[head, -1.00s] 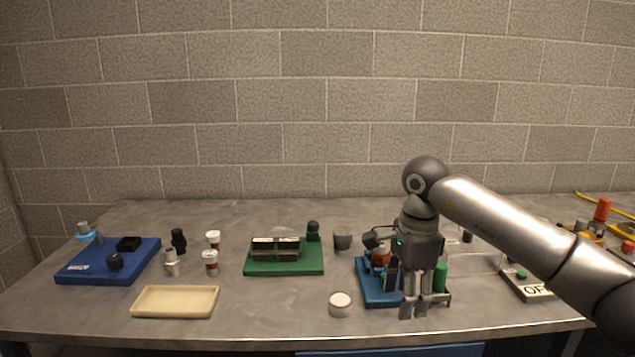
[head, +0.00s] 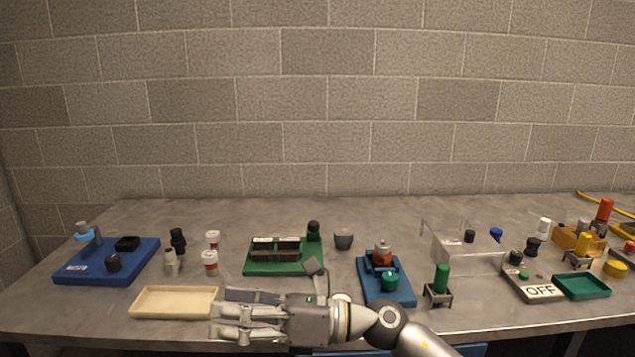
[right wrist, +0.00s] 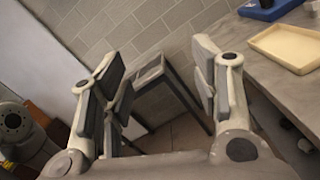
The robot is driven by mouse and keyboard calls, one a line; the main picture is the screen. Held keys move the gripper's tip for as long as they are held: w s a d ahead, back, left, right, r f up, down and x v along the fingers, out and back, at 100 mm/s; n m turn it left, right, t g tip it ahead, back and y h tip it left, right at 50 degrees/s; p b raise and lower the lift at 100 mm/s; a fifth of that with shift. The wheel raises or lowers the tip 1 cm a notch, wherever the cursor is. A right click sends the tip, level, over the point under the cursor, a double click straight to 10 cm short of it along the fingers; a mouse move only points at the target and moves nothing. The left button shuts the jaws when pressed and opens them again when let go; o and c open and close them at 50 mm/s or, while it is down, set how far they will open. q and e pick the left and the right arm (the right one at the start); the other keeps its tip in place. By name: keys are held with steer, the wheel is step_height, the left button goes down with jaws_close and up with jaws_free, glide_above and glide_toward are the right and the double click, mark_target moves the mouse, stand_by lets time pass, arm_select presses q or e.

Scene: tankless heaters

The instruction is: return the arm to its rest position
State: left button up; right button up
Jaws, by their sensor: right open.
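My right gripper (head: 232,318) lies low at the front edge of the table in the head view, its fingers pointing left. In the right wrist view its two fingers (right wrist: 163,95) are spread wide with nothing between them. The right arm comes in from the bottom, right of centre, in the head view. The gripper covers part of the table's front edge, just below and right of the cream tray (head: 172,301); I cannot tell whether it touches the table. The tray also shows in the right wrist view (right wrist: 290,47). My left gripper is not in view.
A blue board (head: 108,262), a green board (head: 285,268) and a blue stand (head: 388,290) stand on the grey table (head: 330,210). A clear box (head: 468,255), an OFF switch box (head: 535,290) and a green tray (head: 581,286) are at right.

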steer(key=w+d+m+t+h, duration=0.3)
steer(key=d+m+t, duration=0.3)
steer(key=m+t, duration=0.45)
steer(key=w+d+m+t+h, duration=0.2)
steer(key=w+d+m+t, duration=0.35)
steer(key=m, duration=0.85)
steer(key=s+d+f+m+h, duration=0.2)
steer(key=d+f+m+h, duration=0.4)
steer(key=d+f+m, duration=0.15)
steer(key=s+d+f+m+h, duration=0.3)
steer(key=d+f+m+h, duration=0.3)
steer(key=f+m, duration=0.15)
steer(key=s+d+f+m+g+h, duration=0.1)
steer(key=s+d+f+m+g, duration=0.25)
steer(key=s+f, duration=0.4)
steer(key=s+d+f+m+g, duration=0.2)
steer(key=s+f+g, duration=0.3)
steer(key=s, duration=0.5)
steer(key=s+d+f+m+g+h, duration=0.1)
steer(key=s+d+f+m+g, duration=0.1)
steer(key=s+f+g, duration=0.55)
step_height(320, 180, down, 22)
steer(key=s+t+p, duration=0.1)
steer(key=s+t, duration=0.1)
steer(key=s+d+f+g+p, duration=0.1)
steer(key=s+d+f, duration=0.2)
steer(key=s+f, duration=1.3)
steer(key=shift+s+d+f+n, duration=0.15)
steer(key=shift+s+n, duration=0.15)
steer(key=shift+s, duration=0.35)
